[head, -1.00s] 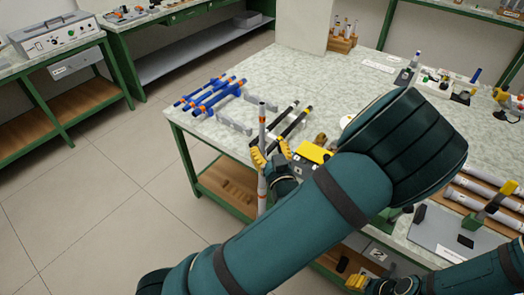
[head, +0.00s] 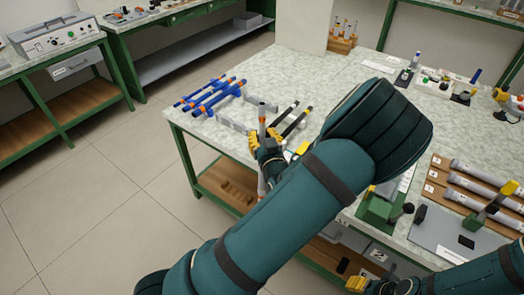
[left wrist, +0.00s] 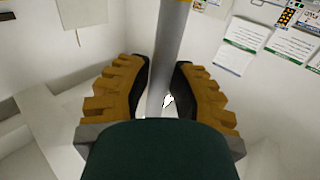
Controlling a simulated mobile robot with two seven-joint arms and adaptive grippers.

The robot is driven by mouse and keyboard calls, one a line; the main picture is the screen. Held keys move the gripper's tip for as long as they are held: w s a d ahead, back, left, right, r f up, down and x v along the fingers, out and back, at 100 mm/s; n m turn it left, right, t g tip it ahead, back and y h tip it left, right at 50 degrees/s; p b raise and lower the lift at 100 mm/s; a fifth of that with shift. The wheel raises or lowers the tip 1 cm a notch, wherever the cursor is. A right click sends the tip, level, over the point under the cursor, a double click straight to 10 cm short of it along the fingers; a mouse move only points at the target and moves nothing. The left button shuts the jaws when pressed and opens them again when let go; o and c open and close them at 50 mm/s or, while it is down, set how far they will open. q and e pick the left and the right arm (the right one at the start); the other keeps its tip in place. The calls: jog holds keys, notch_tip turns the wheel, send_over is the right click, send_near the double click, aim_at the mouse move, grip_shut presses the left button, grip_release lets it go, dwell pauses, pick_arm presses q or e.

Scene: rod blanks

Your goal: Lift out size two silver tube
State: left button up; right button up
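My left gripper (head: 264,142) is shut on a slim silver tube (head: 262,185) with an orange band near its top. The tube stands nearly upright beside the table's near edge, its lower part showing below the fingers. In the left wrist view the grey tube (left wrist: 168,50) runs between the two yellow fingers, a dark pad on each side. Other silver tubes (head: 480,172) lie in a wooden rack (head: 436,161) with small labels at the right; the labels are too small to read. My right gripper (head: 358,284) is low at the bottom; its opening is unclear.
Blue rods with orange ends (head: 212,94) lie on grey supports at the table's left, and dark rods (head: 295,122) lie just behind my left gripper. A green fixture (head: 376,211) stands near the front edge.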

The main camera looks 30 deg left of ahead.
aim_at(262, 103)
pick_arm(q)
grip_shut()
notch_tip(262, 103, up, 15)
jog(key=p, duration=0.4)
notch_tip(262, 103, up, 13)
jog(key=p, duration=0.6)
